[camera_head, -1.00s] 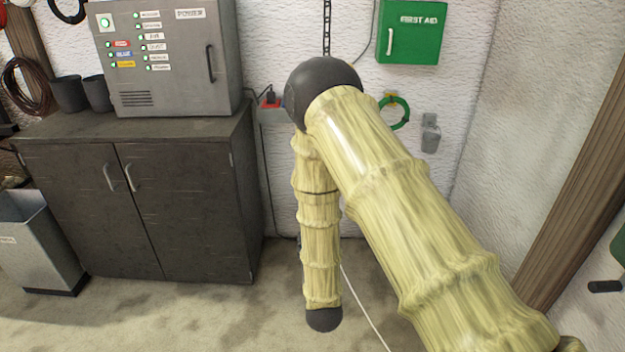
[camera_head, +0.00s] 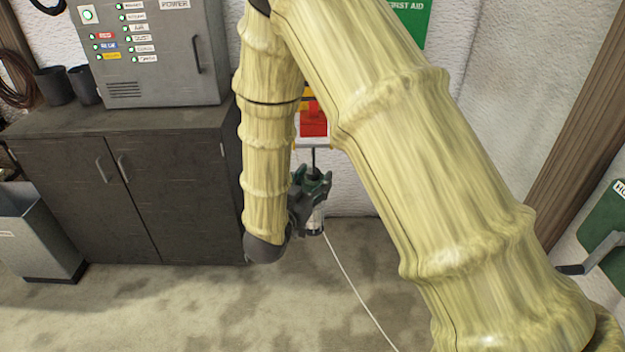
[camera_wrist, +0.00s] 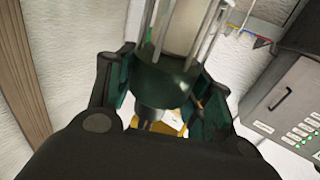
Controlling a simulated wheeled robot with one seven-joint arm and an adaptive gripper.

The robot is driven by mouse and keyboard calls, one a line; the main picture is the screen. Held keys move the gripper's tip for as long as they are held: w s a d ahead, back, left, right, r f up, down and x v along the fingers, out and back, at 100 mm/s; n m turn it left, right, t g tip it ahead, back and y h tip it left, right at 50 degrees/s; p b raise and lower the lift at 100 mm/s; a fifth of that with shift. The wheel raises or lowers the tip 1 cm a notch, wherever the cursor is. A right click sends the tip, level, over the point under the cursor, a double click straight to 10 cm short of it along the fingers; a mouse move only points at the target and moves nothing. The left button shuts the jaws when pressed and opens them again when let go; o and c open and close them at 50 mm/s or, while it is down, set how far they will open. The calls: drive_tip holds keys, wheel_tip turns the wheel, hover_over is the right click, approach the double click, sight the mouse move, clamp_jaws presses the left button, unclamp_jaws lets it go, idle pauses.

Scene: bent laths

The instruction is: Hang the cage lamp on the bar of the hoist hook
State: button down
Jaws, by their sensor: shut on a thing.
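In the head view my gripper (camera_head: 311,192) is beyond my forearm, shut on the cage lamp (camera_head: 316,218). The lamp's cage points down, and a thin dark stem rises above the fingers. The red and yellow hoist block (camera_head: 314,118) is just above, with a pale horizontal bar (camera_head: 312,143) under it. I cannot tell whether the stem touches the bar. In the wrist view my gripper (camera_wrist: 160,85) has the lamp's dark green collar (camera_wrist: 163,78) between its fingers. A yellow part (camera_wrist: 168,127) shows past the lamp's dark end. My arm hides part of the hoist.
A white cord (camera_head: 358,288) runs from near the lamp to the floor. A dark cabinet (camera_head: 165,190) with a grey power box (camera_head: 150,55) stands at left, beside a metal bin (camera_head: 35,232). A green first aid box (camera_head: 410,18) hangs on the wall.

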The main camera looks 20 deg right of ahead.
drive_tip(key=w+d+f+b, duration=0.1)
drive_tip(key=w+d+f, duration=0.1)
drive_tip(key=w, duration=0.6)
drive_tip(key=shift+d+f+b, duration=0.15)
drive_tip(key=shift+f+b, duration=0.25)
idle(1.0)
drive_tip(key=shift+w, duration=0.1)
drive_tip(key=c, duration=0.5)
unclamp_jaws()
